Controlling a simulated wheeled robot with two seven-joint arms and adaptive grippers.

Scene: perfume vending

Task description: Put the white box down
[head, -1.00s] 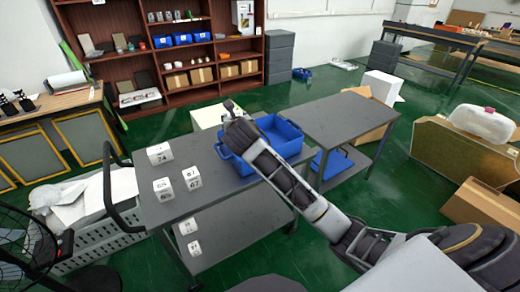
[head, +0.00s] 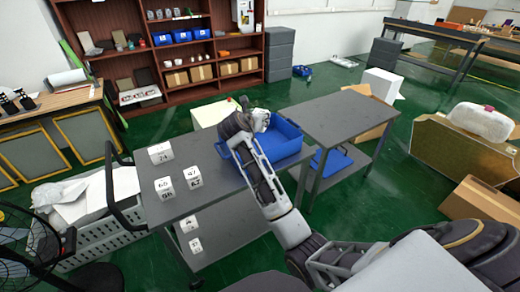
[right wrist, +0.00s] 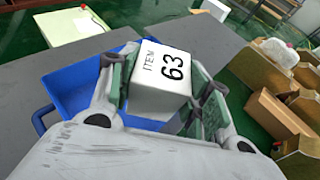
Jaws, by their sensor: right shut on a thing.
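A white box (right wrist: 160,68) marked "ITEM 63" sits between the fingers of my right gripper (right wrist: 165,85) in the right wrist view. The gripper is shut on it. In the head view my right gripper (head: 258,120) is above the far part of a blue bin (head: 283,148) on the grey table. The bin also shows beneath the box in the right wrist view (right wrist: 75,92). The held box is hard to make out in the head view, and the arm hides part of the bin. My left gripper is not in view.
Several numbered white boxes (head: 164,188) stand on the left of the grey table (head: 205,165). A second grey table (head: 335,115) to the right has a clear top. A pale box (head: 212,113) stands behind the first table.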

